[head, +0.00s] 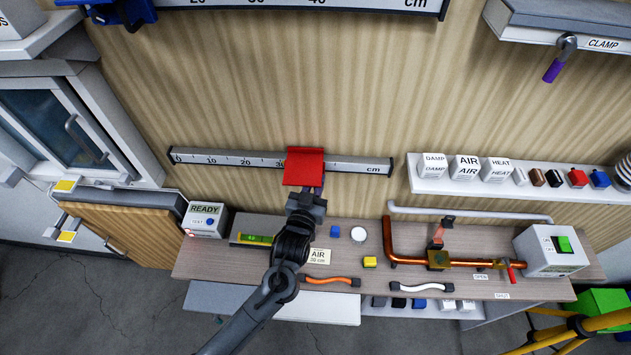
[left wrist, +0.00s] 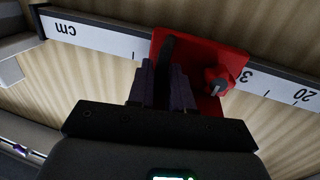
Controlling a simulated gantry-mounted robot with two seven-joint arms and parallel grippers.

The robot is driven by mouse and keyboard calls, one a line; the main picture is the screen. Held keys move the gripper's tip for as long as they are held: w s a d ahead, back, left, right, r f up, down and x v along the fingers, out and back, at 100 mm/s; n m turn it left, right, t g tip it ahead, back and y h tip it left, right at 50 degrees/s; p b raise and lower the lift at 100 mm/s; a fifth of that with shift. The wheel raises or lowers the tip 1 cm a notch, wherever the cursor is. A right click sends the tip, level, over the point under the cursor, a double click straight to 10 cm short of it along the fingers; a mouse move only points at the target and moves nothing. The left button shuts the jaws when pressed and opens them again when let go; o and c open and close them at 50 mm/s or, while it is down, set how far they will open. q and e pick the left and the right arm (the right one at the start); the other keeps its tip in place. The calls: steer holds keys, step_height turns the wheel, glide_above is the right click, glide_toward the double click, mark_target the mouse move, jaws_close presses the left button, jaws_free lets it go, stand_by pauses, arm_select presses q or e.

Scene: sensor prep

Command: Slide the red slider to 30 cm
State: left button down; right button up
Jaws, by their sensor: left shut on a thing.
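The red slider (head: 305,165) sits on the lower ruler rail (head: 225,160) on the wall, just right of the printed 30 in the head view. Its body covers the scale beyond the 30. My left gripper (head: 306,190) reaches up to the slider from below and is shut on it. In the left wrist view the red slider (left wrist: 232,68) shows its plate and a red knob beside the dark fingers (left wrist: 165,85). The rail's "cm" end (left wrist: 65,30) and a partly covered 3 show there too. My right gripper is not in view.
A second ruler (head: 300,5) is cut off at the top. The bench (head: 215,262) below carries a READY box (head: 205,220), a note reading "AIR 30 cm" (head: 318,256), copper pipe (head: 390,240) and a switch box (head: 550,252). A shelf (head: 520,188) with labelled blocks stands right of the rail.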

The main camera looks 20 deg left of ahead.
arm_select(q)
steer(key=c, duration=1.3)
jaws_free()
steer(key=shift+o, duration=0.2)
steer(key=shift+s, duration=0.1)
steer(key=s+d+b, duration=0.1)
steer(key=s+b, duration=0.1)
steer(key=s, duration=0.8)
steer(key=shift+s, duration=0.35)
